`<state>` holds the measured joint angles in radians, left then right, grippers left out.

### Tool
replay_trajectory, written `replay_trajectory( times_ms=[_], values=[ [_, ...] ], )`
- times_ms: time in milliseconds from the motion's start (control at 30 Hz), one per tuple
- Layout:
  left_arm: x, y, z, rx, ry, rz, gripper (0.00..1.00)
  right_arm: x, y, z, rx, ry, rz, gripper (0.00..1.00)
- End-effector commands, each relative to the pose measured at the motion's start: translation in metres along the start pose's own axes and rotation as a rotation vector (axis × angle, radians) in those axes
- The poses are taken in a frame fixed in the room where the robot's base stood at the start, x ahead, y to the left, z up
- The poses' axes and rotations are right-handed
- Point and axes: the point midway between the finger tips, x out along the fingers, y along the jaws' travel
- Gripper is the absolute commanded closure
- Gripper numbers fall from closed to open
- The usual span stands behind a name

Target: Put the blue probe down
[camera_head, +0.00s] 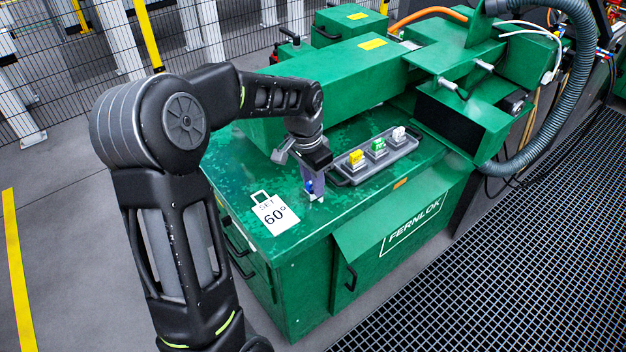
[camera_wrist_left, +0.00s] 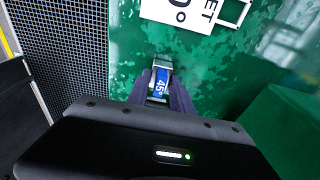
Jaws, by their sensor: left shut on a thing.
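The blue probe (camera_wrist_left: 161,84) is marked 45° and sits between the fingers of my left gripper (camera_wrist_left: 162,92) in the left wrist view. In the head view my left gripper (camera_head: 314,188) points down over the green cabinet top, shut on the blue probe (camera_head: 309,187). The probe is low over the cabinet top, between the sign and the tray; I cannot tell whether it touches the surface. A grey tray (camera_head: 350,178) to the right holds a yellow probe (camera_head: 356,158), a green probe (camera_head: 378,147) and a white probe (camera_head: 399,134). My right gripper is not in view.
A white sign reading SET 60° (camera_head: 274,214) lies on the green cabinet top (camera_head: 318,228), left of the gripper. Green machine housing (camera_head: 340,85) stands behind the tray. A grey hose (camera_head: 583,90) hangs at the right. The cabinet's front edge is near.

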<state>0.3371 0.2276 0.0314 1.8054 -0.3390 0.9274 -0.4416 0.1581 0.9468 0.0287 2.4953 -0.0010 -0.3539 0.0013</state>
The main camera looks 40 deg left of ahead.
Motion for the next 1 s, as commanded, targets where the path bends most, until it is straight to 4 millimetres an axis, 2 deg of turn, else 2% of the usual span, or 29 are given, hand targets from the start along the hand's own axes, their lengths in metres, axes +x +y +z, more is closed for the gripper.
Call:
replay_trajectory(
  times_ms=[333, 367, 600, 1000],
  values=[
    [0.0038, -0.0003, 0.0002, 0.000, 0.001, -0.001, 1.00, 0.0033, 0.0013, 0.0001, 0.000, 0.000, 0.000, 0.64],
    [0.0038, -0.0002, 0.0003, -0.001, 0.001, -0.001, 0.72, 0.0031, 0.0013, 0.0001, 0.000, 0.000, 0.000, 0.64],
    [0.0028, -0.0002, 0.0002, -0.001, 0.001, 0.000, 0.53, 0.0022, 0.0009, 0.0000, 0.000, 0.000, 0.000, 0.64],
    [-0.0032, -0.0006, -0.0006, -0.001, 0.003, -0.002, 0.51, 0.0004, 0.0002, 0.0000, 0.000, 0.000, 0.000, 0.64]
  ],
)
